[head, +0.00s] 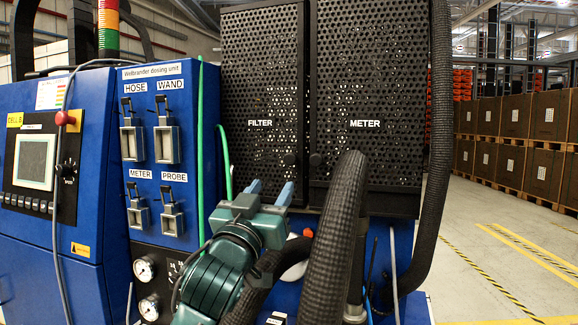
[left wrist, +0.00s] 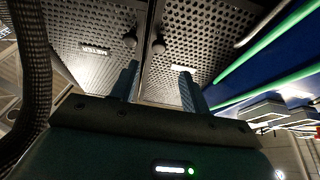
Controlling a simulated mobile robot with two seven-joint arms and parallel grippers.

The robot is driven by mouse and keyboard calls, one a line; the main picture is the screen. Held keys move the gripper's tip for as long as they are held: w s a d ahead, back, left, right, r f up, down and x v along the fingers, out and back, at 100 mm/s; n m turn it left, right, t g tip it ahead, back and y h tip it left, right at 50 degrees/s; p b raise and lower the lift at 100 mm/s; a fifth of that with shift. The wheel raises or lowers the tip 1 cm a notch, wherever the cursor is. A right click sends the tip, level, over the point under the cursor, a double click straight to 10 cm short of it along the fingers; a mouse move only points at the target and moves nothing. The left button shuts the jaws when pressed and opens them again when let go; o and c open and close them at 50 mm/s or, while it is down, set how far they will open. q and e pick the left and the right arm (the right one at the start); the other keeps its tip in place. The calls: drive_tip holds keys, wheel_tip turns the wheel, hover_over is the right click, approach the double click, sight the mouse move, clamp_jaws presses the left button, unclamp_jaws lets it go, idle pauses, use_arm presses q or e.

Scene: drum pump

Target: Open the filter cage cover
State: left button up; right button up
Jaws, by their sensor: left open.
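The filter cage cover (head: 258,70) is a black perforated panel labelled FILTER on the blue dosing unit. It looks closed, flush beside the METER cover (head: 375,80). Its small round black knob (head: 290,159) sits at its lower right edge; the knob also shows in the left wrist view (left wrist: 158,46). My left gripper (head: 271,188) is open and empty, with blue-grey fingertips pointing up just below the knob. In the left wrist view the fingers (left wrist: 158,72) stand apart with the cover seam and knobs beyond them. They appear apart from the knob. My right gripper is out of view.
A thick black corrugated hose (head: 338,225) arches close to the right of my left gripper. Another (head: 434,150) runs down the unit's right side. Green hoses (head: 201,150) hang left of the cover. Labelled HOSE, WAND, METER and PROBE holders (head: 166,143) are farther left. Floor (head: 480,270) is clear at right.

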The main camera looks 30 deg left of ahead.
sight(289, 161)
use_arm(q)
drive_tip(key=p+x, duration=0.1)
drive_tip(key=x, duration=0.8)
drive_tip(key=shift+w, duration=0.3)
drive_tip(key=shift+c, duration=0.3)
clamp_jaws()
